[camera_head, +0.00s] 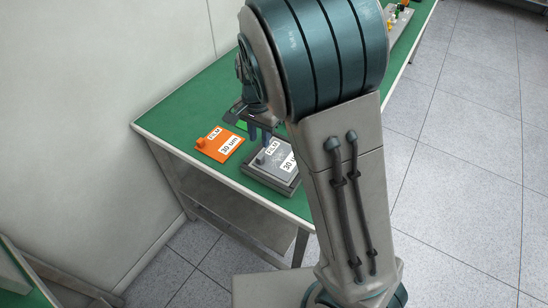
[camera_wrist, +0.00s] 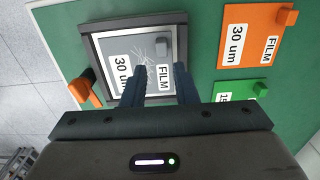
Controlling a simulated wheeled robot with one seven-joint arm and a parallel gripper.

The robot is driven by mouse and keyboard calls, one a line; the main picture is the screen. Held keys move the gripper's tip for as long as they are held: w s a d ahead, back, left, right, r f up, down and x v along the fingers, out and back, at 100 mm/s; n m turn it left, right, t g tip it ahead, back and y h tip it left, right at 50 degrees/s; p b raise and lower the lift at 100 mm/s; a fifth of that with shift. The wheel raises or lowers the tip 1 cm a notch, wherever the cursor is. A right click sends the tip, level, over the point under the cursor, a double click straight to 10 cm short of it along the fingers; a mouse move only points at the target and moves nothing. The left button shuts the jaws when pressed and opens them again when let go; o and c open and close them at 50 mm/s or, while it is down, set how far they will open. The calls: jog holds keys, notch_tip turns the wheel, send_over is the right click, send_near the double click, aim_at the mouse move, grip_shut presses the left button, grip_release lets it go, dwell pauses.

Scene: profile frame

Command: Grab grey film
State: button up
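The grey film (camera_head: 284,151) is a flat plate with a small raised grey knob and labels reading "FILM" and "30 um". It lies in a dark square frame (camera_head: 254,172) on the green table. In the wrist view the grey film (camera_wrist: 127,84) has the knob (camera_wrist: 163,47) near its right side, with scratch-like white lines beside it. My gripper (camera_wrist: 159,72) is open, its two dark fingers apart and empty, over the lower part of the film. In the head view my gripper (camera_head: 260,135) hangs close above the knob; the exact height gap is unclear.
An orange film (camera_head: 219,144) lies left of the frame; the wrist view also shows this orange film (camera_wrist: 247,41). A green film (camera_wrist: 243,90) lies partly hidden behind my gripper. An orange handle (camera_wrist: 86,92) stands beside the frame. A wall borders the table (camera_head: 165,118).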

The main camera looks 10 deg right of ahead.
aim_at(260, 156)
jog(key=f, duration=0.8)
jog(key=shift+w+f, duration=0.2)
jog(key=shift+a, duration=0.1)
grip_shut()
